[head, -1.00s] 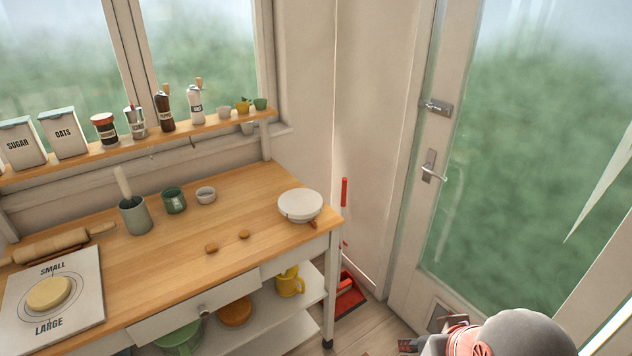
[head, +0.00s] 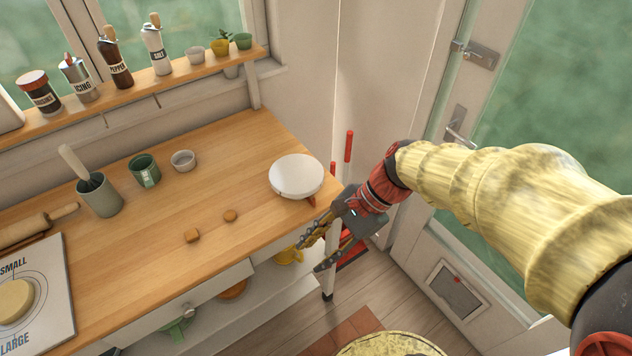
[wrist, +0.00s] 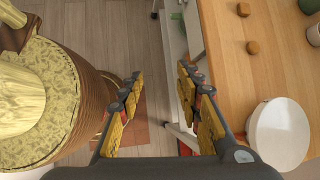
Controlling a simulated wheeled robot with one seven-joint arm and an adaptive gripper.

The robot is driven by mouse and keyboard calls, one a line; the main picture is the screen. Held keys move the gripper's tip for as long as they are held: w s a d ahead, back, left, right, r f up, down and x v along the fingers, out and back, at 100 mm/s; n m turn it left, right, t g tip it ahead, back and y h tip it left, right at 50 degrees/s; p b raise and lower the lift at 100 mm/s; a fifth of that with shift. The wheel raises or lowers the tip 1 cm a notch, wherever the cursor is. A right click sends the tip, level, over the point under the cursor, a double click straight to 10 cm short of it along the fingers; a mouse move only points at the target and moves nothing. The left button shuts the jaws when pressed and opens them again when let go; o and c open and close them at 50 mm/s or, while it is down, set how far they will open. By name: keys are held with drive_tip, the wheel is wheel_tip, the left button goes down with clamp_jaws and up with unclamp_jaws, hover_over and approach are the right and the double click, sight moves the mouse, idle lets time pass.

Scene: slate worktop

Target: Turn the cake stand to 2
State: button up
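The cake stand (head: 296,175) is a white round plate at the right front corner of the wooden worktop. A small orange-red piece (head: 311,200) shows under its right edge. My gripper (head: 311,255) is open and empty, in front of and below the stand, just off the worktop's corner. The wrist view shows its two fingers (wrist: 160,75) spread apart with floor between them, clear of the stand.
Two small brown blocks (head: 211,225) lie left of the stand. A white bowl (head: 183,161), green mug (head: 145,170) and utensil pot (head: 99,197) stand further back. A yellow jug (head: 289,256) sits on the shelf below. The glazed door (head: 500,165) is to the right.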

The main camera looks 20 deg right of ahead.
drive_tip(key=w+f+m+y+p, duration=0.1)
drive_tip(key=w+m+y, duration=0.35)
drive_tip(key=m, duration=0.35)
drive_tip(key=m+t+p, duration=0.3)
drive_tip(key=m+t, duration=1)
drive_tip(key=m, duration=1)
approach(319, 186)
drive_tip(key=x, duration=0.3)
drive_tip(key=shift+b+x, duration=0.95)
drive_tip(key=shift+x, duration=2.7)
drive_tip(key=shift+w+d+f, duration=0.1)
drive_tip(key=shift+f, duration=0.1)
drive_tip(key=shift+c, duration=0.8)
clamp_jaws()
